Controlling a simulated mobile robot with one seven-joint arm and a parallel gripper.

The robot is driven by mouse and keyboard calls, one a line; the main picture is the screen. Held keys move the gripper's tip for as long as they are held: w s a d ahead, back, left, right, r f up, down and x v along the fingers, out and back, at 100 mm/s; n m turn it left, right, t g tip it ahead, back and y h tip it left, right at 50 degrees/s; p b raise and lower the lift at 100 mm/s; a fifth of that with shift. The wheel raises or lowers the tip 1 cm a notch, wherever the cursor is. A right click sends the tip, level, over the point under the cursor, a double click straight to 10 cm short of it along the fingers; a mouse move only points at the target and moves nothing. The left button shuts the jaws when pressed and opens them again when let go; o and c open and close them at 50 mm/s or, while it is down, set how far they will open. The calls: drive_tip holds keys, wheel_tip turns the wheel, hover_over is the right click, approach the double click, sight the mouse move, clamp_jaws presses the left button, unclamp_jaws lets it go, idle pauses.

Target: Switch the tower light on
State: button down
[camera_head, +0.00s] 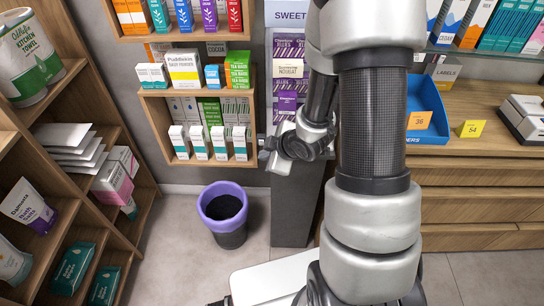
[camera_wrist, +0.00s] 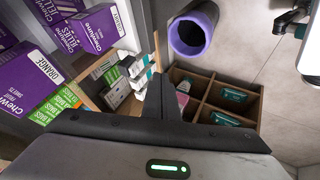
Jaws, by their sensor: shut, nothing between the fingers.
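I cannot make out a tower light in either view. My gripper (camera_wrist: 161,82) is shut and empty in the wrist view, its dark fingers together at the middle of the picture. In the head view the end of my arm is in front of the narrow sweets stand, partly behind my large arm links, and the fingers are too small to make out. My arm hides much of the middle of the head view.
A purple-rimmed bin (camera_head: 222,208) stands on the floor, also seen in the wrist view (camera_wrist: 192,30). Wooden shelves (camera_head: 143,215) are at left. A narrow sweets stand (camera_head: 286,45) is behind my arm. A drawer counter (camera_head: 480,185) with a blue tray (camera_head: 428,100) is at right.

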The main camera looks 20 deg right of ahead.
sight(259, 141)
drive_tip(key=shift+w+d+f+p, duration=0.1)
drive_tip(key=shift+w+d+p, duration=0.1)
drive_tip(key=shift+w, duration=0.55)
drive_tip(key=shift+w+d+f+p, duration=0.1)
drive_tip(key=shift+w+p, duration=0.05)
drive_tip(key=shift+w, duration=0.6)
drive_tip(key=shift+w+d+p, duration=0.15)
drive_tip(key=shift+w+p, duration=0.05)
drive_tip(key=shift+w, duration=0.55)
drive_tip(key=shift+w+d+r, duration=0.15)
drive_tip(key=shift+w+r, duration=0.05)
drive_tip(key=shift+w, duration=0.2)
drive_tip(key=shift+r+p, duration=0.15)
drive_tip(key=shift+p, duration=0.15)
drive_tip(key=shift+w+r+p, duration=0.1)
drive_tip(key=shift+r+p, duration=0.55)
drive_tip(key=shift+r, duration=0.1)
drive_tip(key=shift+s+f, duration=0.1)
drive_tip(key=shift+s, duration=0.1)
